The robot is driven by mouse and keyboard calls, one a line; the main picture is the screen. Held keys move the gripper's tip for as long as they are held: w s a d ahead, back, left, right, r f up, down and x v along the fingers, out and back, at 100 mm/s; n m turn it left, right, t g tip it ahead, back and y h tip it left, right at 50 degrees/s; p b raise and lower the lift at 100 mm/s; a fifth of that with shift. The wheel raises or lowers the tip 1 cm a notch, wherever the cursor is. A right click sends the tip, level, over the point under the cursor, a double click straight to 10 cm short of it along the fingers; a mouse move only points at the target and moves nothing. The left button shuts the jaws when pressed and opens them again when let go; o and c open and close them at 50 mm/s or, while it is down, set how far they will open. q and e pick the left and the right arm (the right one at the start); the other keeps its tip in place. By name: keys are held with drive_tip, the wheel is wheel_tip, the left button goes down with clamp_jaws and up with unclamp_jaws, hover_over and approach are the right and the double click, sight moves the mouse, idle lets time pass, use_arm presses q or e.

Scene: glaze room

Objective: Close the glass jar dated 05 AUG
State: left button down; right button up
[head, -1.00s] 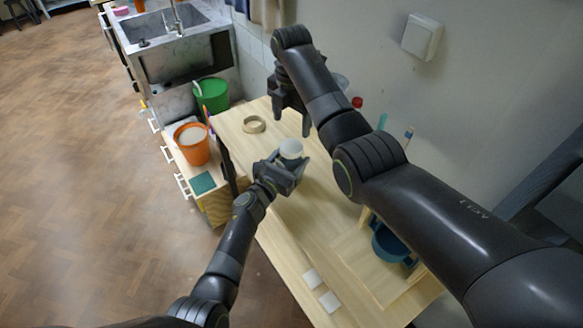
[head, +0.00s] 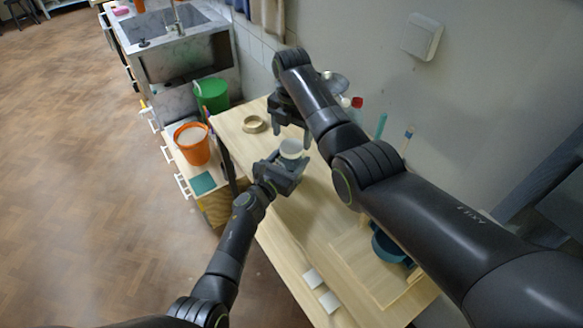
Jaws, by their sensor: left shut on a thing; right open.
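A small jar with a pale whitish top (head: 291,148) is held in my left gripper (head: 284,163) above the wooden table. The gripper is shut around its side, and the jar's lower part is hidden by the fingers. I cannot read any date on it, nor tell whether the pale top is a lid or the open mouth. My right gripper (head: 291,122) is open, pointing down just behind and above the jar. I see nothing between its fingers. A tan ring-shaped thing (head: 253,124) lies on the table to the left of my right gripper.
The wooden table (head: 318,205) is clear in the middle. A metal bowl-like thing (head: 335,82) and a red-topped thing (head: 357,102) are behind my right arm. A blue container (head: 388,247) and white tiles (head: 329,301) are nearer. Orange (head: 192,148) and green buckets (head: 212,97) stand left.

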sight(291, 146)
drive_tip(key=shift+f, duration=1.65)
